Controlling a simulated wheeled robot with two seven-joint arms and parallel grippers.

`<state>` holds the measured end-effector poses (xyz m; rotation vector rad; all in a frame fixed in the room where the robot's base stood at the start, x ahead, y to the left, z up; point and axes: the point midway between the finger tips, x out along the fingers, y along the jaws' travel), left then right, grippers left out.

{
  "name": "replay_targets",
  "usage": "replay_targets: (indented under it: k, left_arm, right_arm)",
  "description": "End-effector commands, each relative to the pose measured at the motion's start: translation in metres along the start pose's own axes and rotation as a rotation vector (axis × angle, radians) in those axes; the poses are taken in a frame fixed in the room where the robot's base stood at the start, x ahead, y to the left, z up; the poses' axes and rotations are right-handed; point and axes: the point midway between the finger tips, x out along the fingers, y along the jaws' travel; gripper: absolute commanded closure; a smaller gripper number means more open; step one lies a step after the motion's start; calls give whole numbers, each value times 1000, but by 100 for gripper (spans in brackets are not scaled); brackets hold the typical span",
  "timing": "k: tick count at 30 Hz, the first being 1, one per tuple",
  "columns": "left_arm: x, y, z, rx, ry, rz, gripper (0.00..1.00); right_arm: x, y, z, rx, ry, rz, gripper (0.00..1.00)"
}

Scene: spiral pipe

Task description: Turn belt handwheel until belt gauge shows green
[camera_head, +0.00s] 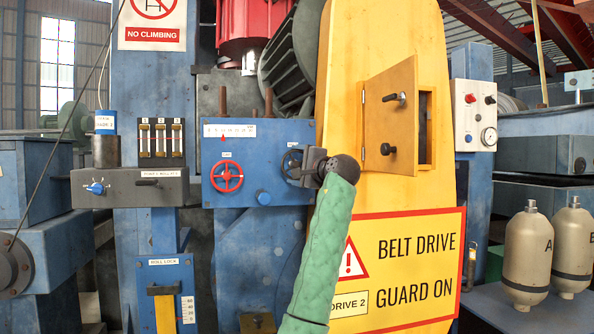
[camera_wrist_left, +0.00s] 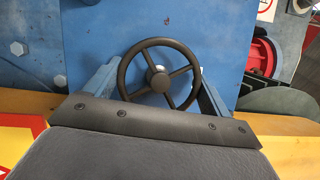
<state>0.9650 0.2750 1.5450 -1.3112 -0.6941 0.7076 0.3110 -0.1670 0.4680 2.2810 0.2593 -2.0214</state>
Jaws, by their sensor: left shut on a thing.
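A black spoked handwheel (camera_head: 291,163) is on the right of the blue panel (camera_head: 260,133). It also shows in the left wrist view (camera_wrist_left: 180,90), facing the camera. My left gripper (camera_head: 308,167) is at this wheel, its two blue fingers (camera_wrist_left: 155,92) on opposite sides of the rim, shut on it. The gripper hides the wheel's right part in the head view. A red handwheel (camera_head: 226,176) is left of it, apart from my gripper. A white scale with a red pointer (camera_head: 229,130) is above; its label is too small to read. I see no clear green reading. My right gripper is out of view.
The yellow belt guard (camera_head: 345,60) stands just right of my gripper, its small door (camera_head: 390,115) swung open. A control box (camera_head: 474,116) with a round dial (camera_head: 489,136) is farther right.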

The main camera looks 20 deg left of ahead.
Motion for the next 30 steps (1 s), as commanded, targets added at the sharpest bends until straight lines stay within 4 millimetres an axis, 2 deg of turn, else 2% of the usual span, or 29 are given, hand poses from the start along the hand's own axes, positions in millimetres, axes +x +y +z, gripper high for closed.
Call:
replay_targets:
  k: [9,25,26,27,28,30]
  left_arm:
    - [0,2,0,-102,0,46,40]
    - [0,2,0,-119,0,53,40]
    - [0,2,0,-119,0,53,12]
    - [0,2,0,-119,0,53,4]
    - [0,2,0,-119,0,53,0]
    - [0,2,0,-119,0,52,0]
  right_arm:
    - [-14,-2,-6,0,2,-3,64]
    - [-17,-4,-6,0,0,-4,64]
    - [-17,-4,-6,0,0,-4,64]
    - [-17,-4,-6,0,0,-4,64]
    - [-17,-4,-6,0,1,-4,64]
    - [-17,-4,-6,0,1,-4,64]
